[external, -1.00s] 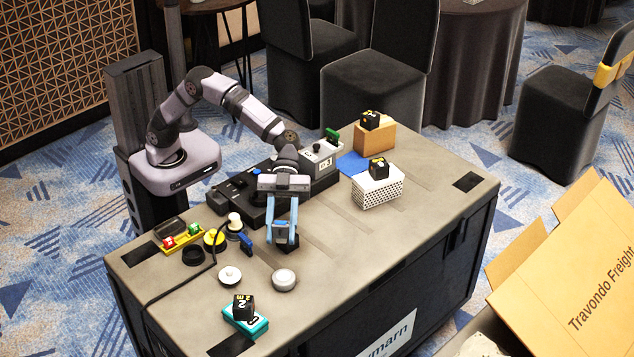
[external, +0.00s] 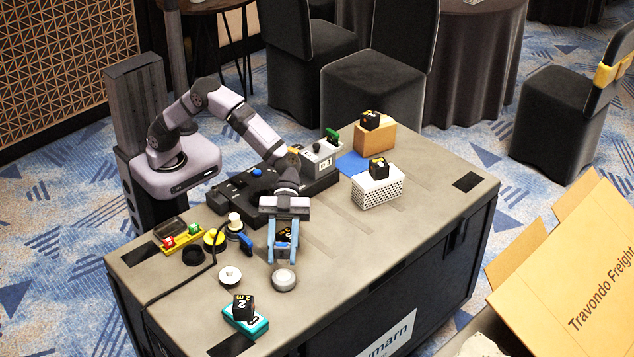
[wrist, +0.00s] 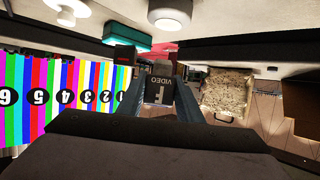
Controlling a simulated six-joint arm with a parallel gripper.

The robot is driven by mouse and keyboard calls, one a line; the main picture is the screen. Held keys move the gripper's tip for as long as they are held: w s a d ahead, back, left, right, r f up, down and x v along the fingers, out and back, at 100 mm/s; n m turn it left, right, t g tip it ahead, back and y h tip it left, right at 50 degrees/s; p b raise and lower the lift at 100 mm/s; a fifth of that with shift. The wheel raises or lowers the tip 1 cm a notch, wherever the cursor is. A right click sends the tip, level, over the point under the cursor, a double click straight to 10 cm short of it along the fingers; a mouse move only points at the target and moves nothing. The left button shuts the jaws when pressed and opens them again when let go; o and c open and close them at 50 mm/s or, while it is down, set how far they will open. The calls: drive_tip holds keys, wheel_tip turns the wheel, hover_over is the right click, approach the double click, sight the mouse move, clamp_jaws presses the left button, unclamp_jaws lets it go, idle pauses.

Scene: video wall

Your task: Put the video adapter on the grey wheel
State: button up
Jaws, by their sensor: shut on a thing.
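The video adapter (wrist: 160,88) is a small black block marked VIDEO and F in the wrist view. My gripper (external: 281,256) is shut on it, with a blue finger on each side. The grey wheel (external: 284,280) is a round, pale grey disc on the case top, just in front of the fingertips. It also shows at the top of the wrist view (wrist: 170,14). The adapter appears apart from the wheel and tilted; its exact height is hard to tell.
A white knob (external: 230,276) stands left of the wheel. A teal box (external: 240,323) with a black cube (external: 243,307) on it is at the front left. A white perforated box (external: 377,190) and a brown box (external: 374,139) stand further back. The right of the case top is clear.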

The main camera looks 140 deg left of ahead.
sight(284, 274)
drive_tip(key=shift+f+b, duration=0.45)
drive_tip(key=shift+f, duration=1.85)
drive_tip(key=shift+f, duration=0.15)
drive_tip(key=o, duration=1)
drive_tip(key=shift+r, duration=0.2)
drive_tip(key=p+v, duration=0.1)
drive_tip(key=v, duration=1.1)
